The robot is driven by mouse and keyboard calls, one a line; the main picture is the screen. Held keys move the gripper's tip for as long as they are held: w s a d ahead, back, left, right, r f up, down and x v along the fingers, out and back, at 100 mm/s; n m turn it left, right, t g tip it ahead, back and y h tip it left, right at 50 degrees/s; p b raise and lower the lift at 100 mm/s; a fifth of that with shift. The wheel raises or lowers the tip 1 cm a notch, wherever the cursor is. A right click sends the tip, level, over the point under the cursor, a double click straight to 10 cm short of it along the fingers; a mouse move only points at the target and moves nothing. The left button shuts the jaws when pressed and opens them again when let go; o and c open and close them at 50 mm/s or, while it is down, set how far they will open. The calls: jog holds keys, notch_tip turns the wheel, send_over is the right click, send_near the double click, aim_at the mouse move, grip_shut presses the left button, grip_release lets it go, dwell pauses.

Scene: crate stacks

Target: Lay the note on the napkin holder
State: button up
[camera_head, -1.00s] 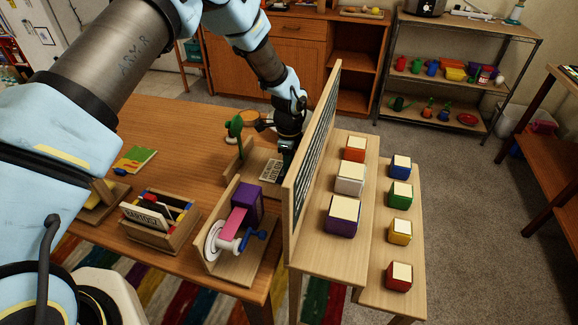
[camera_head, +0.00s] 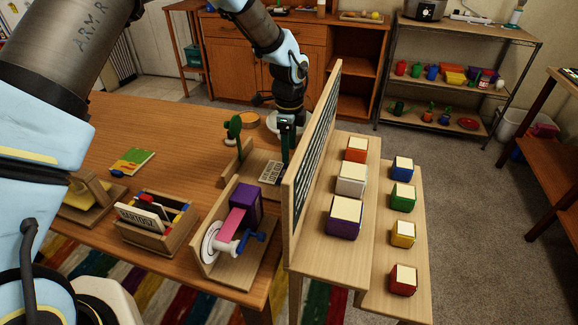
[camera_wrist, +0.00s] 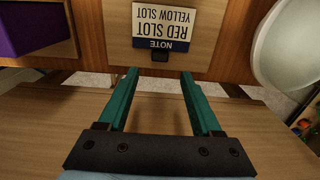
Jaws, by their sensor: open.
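The note (camera_head: 271,172), a small white card with dark print, lies on a light wooden stand beside the chalkboard panel. The wrist view shows the note (camera_wrist: 163,22) at the top, printed "RED SLOT, YELLOW SLOT", with a blue "NOTE" band and a dark tab. My gripper (camera_head: 287,146) is above the table, just behind the note. In the wrist view my gripper (camera_wrist: 158,76) has its two green fingers apart, with nothing between them; the note is beyond the tips. A wooden holder with something yellow in it (camera_head: 90,194), apparently the napkin holder, stands at the table's left front.
The upright chalkboard panel (camera_head: 311,150) stands close right of my gripper. A wooden box with cards (camera_head: 157,222) and a stand with a purple block and crank (camera_head: 240,232) are at the front. Several coloured cubes sit on steps at right.

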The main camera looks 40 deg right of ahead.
notch_tip(320, 180, up, 5)
jog(key=shift+f+b, duration=0.15)
jog(key=shift+b, duration=0.3)
dwell(0.3)
